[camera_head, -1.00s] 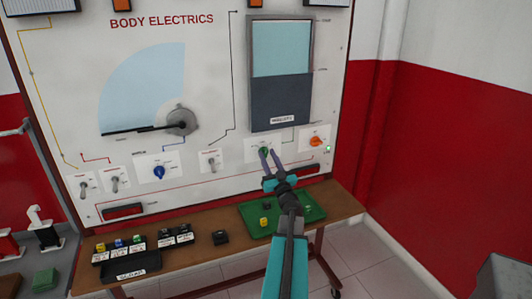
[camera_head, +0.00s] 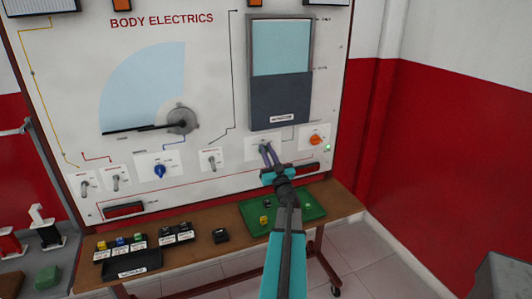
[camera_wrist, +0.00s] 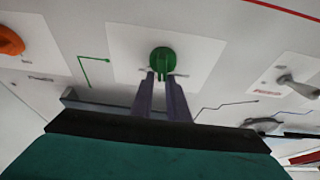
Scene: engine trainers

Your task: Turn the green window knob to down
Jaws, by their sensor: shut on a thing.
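The green window knob (camera_wrist: 162,59) sits on a white plate in the wrist view, its grip ridge between my two purple fingertips. My gripper (camera_wrist: 163,75) is shut on that ridge. In the head view my gripper (camera_head: 267,149) reaches the plate below the window display (camera_head: 280,98), and the fingers hide most or all of the knob there. The display shows light blue above and dark blue below. I cannot read the small position labels beside the knob.
An orange knob (camera_head: 316,140) is close to the right of my gripper in the head view. A grey toggle switch (camera_head: 211,159) and a blue knob (camera_head: 160,171) are to its left. A green tray (camera_head: 309,209) and small labelled blocks lie on the wooden shelf below.

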